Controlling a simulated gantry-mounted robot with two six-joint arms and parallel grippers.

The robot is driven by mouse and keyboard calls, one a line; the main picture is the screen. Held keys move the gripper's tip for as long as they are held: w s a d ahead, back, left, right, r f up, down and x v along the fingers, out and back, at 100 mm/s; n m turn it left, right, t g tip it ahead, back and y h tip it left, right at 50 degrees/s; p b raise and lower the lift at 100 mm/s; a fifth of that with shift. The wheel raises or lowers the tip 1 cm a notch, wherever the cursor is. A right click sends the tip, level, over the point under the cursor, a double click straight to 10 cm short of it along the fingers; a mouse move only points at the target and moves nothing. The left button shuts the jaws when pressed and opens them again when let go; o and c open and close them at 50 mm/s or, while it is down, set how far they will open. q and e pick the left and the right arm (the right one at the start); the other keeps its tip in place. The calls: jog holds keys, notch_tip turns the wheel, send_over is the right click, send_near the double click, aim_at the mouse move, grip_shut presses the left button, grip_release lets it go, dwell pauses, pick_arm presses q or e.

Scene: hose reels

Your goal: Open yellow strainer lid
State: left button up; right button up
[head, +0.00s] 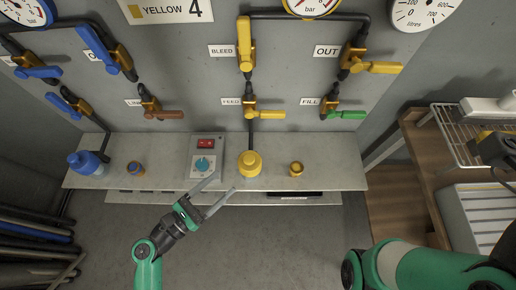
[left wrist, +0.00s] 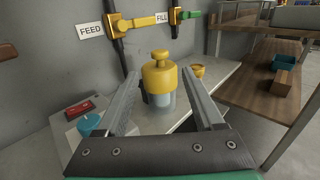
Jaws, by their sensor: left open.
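The yellow strainer (head: 250,163) stands upright on the grey shelf under the FEED valve. In the left wrist view its yellow lid (left wrist: 159,75) with a knob on top sits on a pale cylindrical body. My left gripper (head: 226,183) is open in front of the strainer, to its lower left in the head view. In the left wrist view the strainer appears between and beyond the two fingers, with no clear contact. My right arm (head: 420,266) shows at the lower right of the head view; its gripper is not clearly seen.
A control box (head: 205,158) with a blue knob and red switch stands left of the strainer. A small yellow cup (head: 296,169) stands right of it. A blue strainer (head: 86,162) is at the shelf's left end. The FEED valve (head: 265,114) is above.

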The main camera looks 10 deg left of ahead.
aim_at(245, 163)
pick_arm(q)
jog(key=b+x, duration=0.2)
jog(key=x, duration=0.9)
jog(key=shift+w+d, duration=0.15)
jog(key=shift+w, duration=0.1)
grip_shut()
dwell(0.8)
